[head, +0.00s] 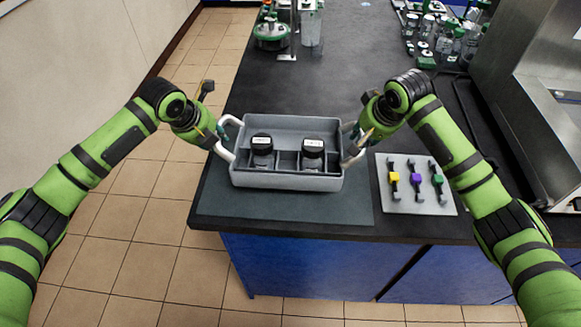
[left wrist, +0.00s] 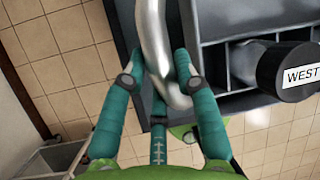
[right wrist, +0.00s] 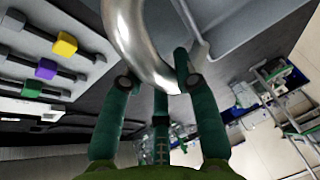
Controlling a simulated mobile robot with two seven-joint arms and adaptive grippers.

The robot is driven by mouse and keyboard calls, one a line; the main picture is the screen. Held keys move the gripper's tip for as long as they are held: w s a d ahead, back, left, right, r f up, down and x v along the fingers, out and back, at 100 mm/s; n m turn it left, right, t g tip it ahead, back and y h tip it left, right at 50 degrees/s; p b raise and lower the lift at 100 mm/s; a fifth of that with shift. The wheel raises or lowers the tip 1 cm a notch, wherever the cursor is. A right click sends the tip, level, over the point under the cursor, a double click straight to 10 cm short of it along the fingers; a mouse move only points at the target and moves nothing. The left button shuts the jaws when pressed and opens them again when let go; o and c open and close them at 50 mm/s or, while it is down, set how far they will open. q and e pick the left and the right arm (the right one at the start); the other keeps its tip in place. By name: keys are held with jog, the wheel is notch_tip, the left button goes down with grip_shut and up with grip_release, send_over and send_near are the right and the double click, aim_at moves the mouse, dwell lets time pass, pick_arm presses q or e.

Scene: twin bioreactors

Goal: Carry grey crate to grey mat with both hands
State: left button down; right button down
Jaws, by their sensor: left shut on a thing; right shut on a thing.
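The grey crate (head: 286,182) is over the grey mat (head: 300,208) near the bench's front edge. The mat shows in front of the crate and on both sides; I cannot tell if the crate touches it. Two black-capped bottles stand in the crate, the left bottle (head: 262,152) and the right bottle (head: 312,155). My left gripper (head: 219,136) is shut on the crate's left handle, a metal loop (left wrist: 153,35). My right gripper (head: 358,142) is shut on the right handle (right wrist: 130,35). One cap (left wrist: 285,70) reads WEST in the left wrist view.
A pale plate (head: 443,204) with yellow, purple and green clips lies right of the mat. Glassware with green parts (head: 272,32) stands at the back left, and several small bottles (head: 440,35) at the back right. The dark bench (head: 330,85) behind the crate is clear.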

pick_arm(q)
jog(key=shift+a+r, duration=0.15)
jog(key=shift+a, duration=0.15)
pick_arm(e)
jog(key=shift+s+r, duration=0.15)
jog(key=shift+f, duration=0.2)
